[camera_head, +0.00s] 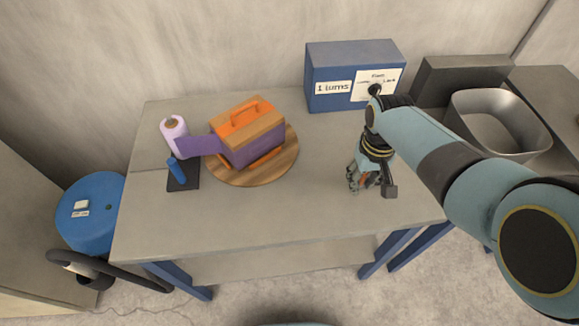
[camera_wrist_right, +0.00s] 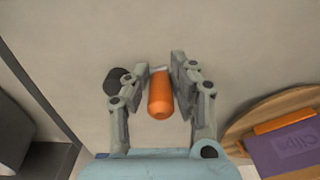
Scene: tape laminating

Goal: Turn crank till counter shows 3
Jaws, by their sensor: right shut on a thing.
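The blue counter box (camera_head: 322,98) stands at the back of the table, and its left label (camera_head: 333,87) reads "1 turns". A dark round knob (camera_head: 375,89) shows at its front, in front of the right label. My right gripper (camera_head: 362,180) is low over the table in front of the box. In the right wrist view my right gripper (camera_wrist_right: 160,70) is shut on an orange cylindrical handle (camera_wrist_right: 160,96), which lies between its two fingers. The rest of the crank is mostly hidden by my arm and gripper. My left gripper is not in view.
An orange and purple box (camera_head: 243,134) sits on a round wooden board (camera_head: 287,160) at the table's left. A lilac roll (camera_head: 174,137) and a blue item on a dark pad (camera_head: 183,185) are beside it. A metal bin (camera_head: 497,125) is at right.

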